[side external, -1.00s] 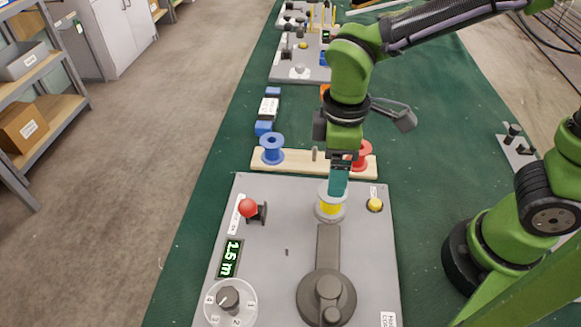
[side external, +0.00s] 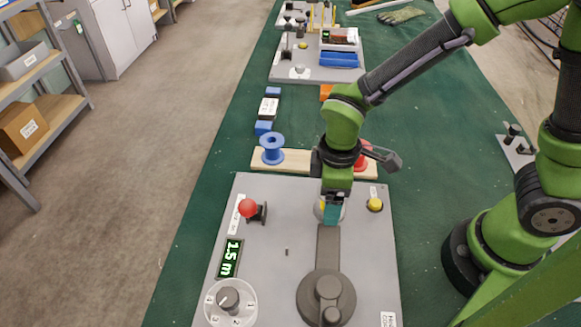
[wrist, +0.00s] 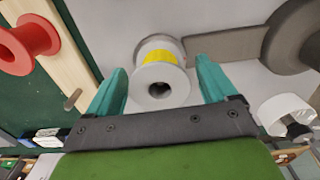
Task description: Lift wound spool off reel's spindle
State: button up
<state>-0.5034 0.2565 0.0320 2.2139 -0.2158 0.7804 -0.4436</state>
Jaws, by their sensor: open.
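The wound spool (wrist: 158,70) is white with a yellow band of thread and sits on the grey reel panel (side external: 275,262). In the wrist view its top flange and dark centre hole face the camera. My gripper (wrist: 160,75) is open, with its two teal fingers on either side of the spool and visible gaps to it. In the side view my gripper (side external: 333,212) is low over the spool and hides most of it; only a sliver of the spool (side external: 318,211) shows. The spindle itself cannot be made out.
A wooden rack behind the panel holds a blue spool (side external: 271,149) and a red spool (side external: 364,157). The panel also bears a red knob (side external: 248,208), a yellow button (side external: 375,204), a dial (side external: 230,300) and a grey crank (side external: 327,297). The green mat is clear to the left.

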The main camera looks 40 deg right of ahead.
jog(key=c, duration=0.9)
jog(key=shift+o, duration=0.2)
jog(key=shift+r, duration=3.8)
